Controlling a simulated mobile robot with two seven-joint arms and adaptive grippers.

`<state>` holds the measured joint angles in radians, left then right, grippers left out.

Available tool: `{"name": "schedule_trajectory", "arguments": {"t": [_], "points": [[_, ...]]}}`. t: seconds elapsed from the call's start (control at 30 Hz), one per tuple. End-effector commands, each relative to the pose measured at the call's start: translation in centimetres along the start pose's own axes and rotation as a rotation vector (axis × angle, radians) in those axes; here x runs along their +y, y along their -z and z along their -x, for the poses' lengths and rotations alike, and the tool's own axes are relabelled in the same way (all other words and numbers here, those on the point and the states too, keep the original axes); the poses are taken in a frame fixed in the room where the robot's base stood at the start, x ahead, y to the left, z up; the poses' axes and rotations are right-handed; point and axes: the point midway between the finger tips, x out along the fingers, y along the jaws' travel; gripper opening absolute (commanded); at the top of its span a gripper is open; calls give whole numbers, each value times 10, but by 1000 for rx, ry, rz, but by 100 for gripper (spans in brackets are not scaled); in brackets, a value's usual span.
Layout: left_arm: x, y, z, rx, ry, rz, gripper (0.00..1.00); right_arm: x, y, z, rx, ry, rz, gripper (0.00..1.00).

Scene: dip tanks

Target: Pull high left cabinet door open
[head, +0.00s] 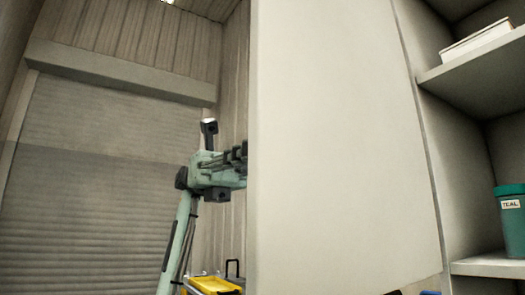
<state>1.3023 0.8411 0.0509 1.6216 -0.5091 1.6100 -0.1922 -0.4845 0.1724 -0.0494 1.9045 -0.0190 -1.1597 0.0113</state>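The cabinet door (340,150) is a large pale panel filling the middle of the head view. It stands swung out, with the open shelves of the cabinet (433,150) showing to its right. My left gripper (240,158) is at the door's left edge, at about mid-height in the picture. Its dark fingers reach to that edge, and their tips are hidden behind the panel, so I cannot tell whether they grip or touch it. No handle shows on the visible face. My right gripper is not in view.
A white tray (478,42) lies on the upper shelf (480,80). A teal can (511,222) labelled TEAL stands on the lower shelf (490,265). A yellow item (212,285) is low down, left of the door. A ribbed shutter (95,190) fills the left background.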

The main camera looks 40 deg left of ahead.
Motion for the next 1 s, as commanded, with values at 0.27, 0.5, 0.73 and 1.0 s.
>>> {"name": "schedule_trajectory", "arguments": {"t": [0.27, 0.5, 0.73, 1.0], "points": [[0, 1, 0, 4, 0, 2, 23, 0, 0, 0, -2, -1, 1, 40], [0, 0, 0, 2, 0, 1, 31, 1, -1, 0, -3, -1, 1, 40], [1, 0, 8, -1, -2, 2, 31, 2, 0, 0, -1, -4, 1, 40], [0, -1, 60, -3, -3, 2, 31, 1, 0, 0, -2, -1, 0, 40]]}}
